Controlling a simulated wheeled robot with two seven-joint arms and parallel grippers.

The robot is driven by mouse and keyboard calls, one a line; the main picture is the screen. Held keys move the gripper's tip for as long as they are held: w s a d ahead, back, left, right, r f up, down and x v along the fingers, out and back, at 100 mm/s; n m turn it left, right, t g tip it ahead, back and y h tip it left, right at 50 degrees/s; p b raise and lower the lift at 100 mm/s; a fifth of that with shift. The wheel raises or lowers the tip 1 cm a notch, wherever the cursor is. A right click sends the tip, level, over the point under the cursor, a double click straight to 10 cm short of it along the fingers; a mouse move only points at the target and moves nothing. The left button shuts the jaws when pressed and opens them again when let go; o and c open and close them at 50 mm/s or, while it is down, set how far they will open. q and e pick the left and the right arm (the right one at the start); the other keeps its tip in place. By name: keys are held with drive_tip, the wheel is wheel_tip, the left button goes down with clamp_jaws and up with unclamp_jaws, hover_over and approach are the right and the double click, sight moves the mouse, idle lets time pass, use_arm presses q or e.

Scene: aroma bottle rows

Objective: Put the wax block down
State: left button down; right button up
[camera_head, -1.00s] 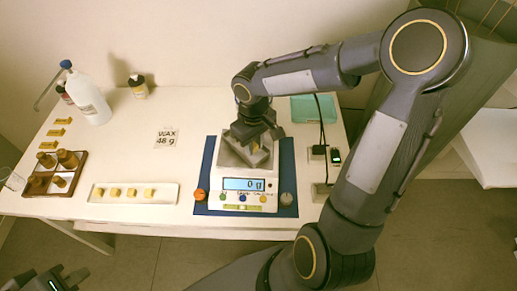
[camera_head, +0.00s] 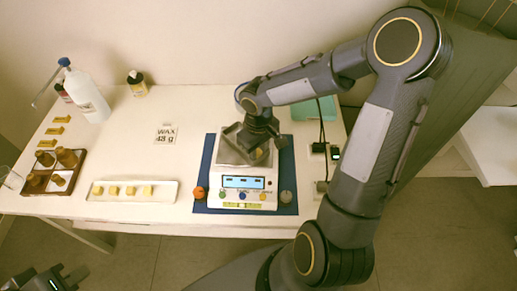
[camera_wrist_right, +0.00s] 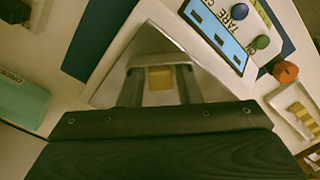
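A small yellow wax block (camera_wrist_right: 160,78) is between the two fingers of my right gripper (camera_wrist_right: 160,85) in the right wrist view. The fingers lie close along its two sides and look shut on it. The block is over the metal pan (camera_wrist_right: 125,48) of the scale; whether it touches the pan I cannot tell. In the head view the right gripper (camera_head: 259,150) is low over the pan and hides most of the block. The scale's display (camera_head: 243,182) shows dashes. My left gripper (camera_head: 55,280) is at the lower left, away from the table, with its fingers apart.
The scale stands on a blue mat (camera_head: 207,170). A white tray (camera_head: 98,198) with several yellow blocks lies to its left. A teal tray (camera_head: 313,108) is behind the arm.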

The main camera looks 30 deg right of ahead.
sight(258, 152)
drive_tip(key=shift+r, duration=0.1)
wheel_tip(258, 152, up, 11)
drive_tip(key=p, duration=0.1)
drive_tip(key=s+a+r+m+t+y, duration=0.2)
drive_tip(key=s, duration=0.6)
drive_tip(key=s+a+r+m+t+y, duration=0.1)
drive_tip(key=s+a+r+m+t, duration=0.1)
drive_tip(key=s, duration=0.6)
drive_tip(key=shift+a+r+t+y, duration=0.15)
drive_tip(key=shift+r+t+y, duration=0.2)
drive_tip(key=shift+t, duration=0.45)
drive_tip(key=shift+o, duration=0.4)
idle(2.3)
